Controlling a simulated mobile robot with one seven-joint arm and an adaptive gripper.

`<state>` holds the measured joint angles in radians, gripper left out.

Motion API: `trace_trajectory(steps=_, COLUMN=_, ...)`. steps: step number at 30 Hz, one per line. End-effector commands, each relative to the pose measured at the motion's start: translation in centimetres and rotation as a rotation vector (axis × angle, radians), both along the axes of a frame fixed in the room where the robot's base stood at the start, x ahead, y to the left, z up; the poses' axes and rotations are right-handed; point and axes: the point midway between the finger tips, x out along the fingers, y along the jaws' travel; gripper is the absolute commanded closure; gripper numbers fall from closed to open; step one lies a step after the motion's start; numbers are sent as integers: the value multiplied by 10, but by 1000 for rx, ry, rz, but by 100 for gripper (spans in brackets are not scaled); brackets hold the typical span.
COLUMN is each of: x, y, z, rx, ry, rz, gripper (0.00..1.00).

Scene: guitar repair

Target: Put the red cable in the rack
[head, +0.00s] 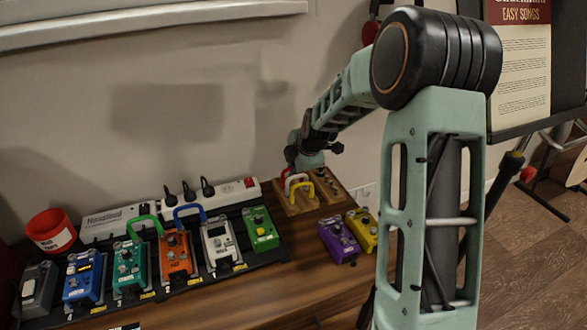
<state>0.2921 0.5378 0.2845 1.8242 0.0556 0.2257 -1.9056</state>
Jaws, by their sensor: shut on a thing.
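The rack is a small wooden block (326,184) at the back of the table, right of the power strip. A white cable (296,180) and a yellow cable (302,188) stand in it as arches. My gripper (291,161) is over the rack's back left part, small and partly hidden by its own links. It is shut on the red cable (287,172), which shows as a small red piece just below the fingers, behind the white cable. I cannot tell whether the red cable touches the rack.
A pedalboard with several coloured pedals (176,256) and a power strip (236,192) lies left of the rack. A purple pedal (338,240) and a yellow pedal (362,229) sit in front of the rack. A red cup (51,231) stands far left. The wall is close behind.

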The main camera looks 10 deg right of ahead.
Motion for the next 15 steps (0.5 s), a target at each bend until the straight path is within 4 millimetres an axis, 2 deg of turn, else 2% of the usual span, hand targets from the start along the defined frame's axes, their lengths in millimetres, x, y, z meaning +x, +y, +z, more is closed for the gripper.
trace_trajectory(steps=4, x=0, y=0, z=1, rx=0, ry=-1, rz=0, gripper=100)
trace_trajectory(steps=6, x=0, y=0, z=1, rx=0, ry=-1, rz=0, gripper=88)
trace_trajectory(steps=10, x=0, y=0, z=0, rx=0, ry=0, rz=0, gripper=74)
trace_trajectory(steps=15, x=0, y=0, z=0, rx=0, ry=0, rz=0, gripper=73)
